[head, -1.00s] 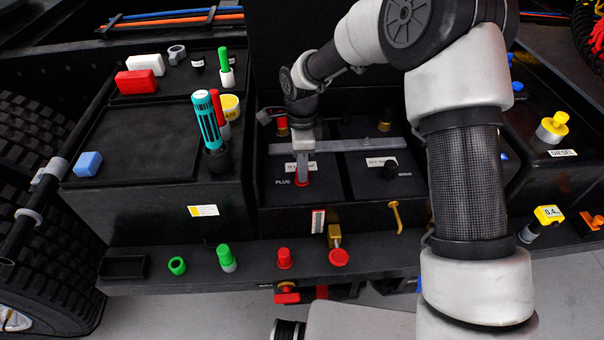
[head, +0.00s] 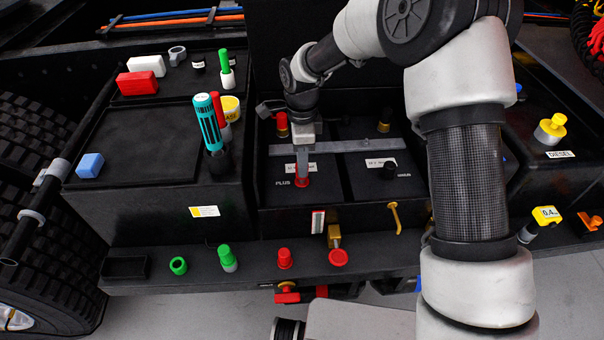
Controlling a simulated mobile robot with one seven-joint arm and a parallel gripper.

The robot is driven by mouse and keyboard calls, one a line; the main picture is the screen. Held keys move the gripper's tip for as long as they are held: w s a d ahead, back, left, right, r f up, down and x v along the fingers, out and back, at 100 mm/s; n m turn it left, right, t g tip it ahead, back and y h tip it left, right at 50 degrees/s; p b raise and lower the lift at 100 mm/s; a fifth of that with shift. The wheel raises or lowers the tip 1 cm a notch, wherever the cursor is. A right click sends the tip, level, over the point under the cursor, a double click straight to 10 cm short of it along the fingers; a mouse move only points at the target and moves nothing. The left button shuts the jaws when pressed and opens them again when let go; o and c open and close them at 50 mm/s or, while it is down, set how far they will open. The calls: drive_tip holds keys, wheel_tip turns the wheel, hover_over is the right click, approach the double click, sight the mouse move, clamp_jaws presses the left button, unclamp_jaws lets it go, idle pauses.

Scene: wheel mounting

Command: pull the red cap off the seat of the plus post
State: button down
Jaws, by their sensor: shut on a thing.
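The red cap (head: 302,182) is at the plus post, beside the "PLUS" label on the left side of the battery box (head: 345,182). My gripper (head: 302,176) points down from above, with its fingers shut on the red cap. The fingers hide much of the cap and the seat under it. I cannot tell whether the cap is still touching the seat or lifted a little.
A grey bar (head: 358,146) crosses the battery box just behind my fingers. A dark knob (head: 389,170) sits to the right.

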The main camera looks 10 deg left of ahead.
drive_tip(key=shift+r, duration=0.25)
drive_tip(key=shift+r+p, duration=1.4)
drive_tip(key=shift+r, duration=1.05)
drive_tip(key=shift+s+f, duration=0.1)
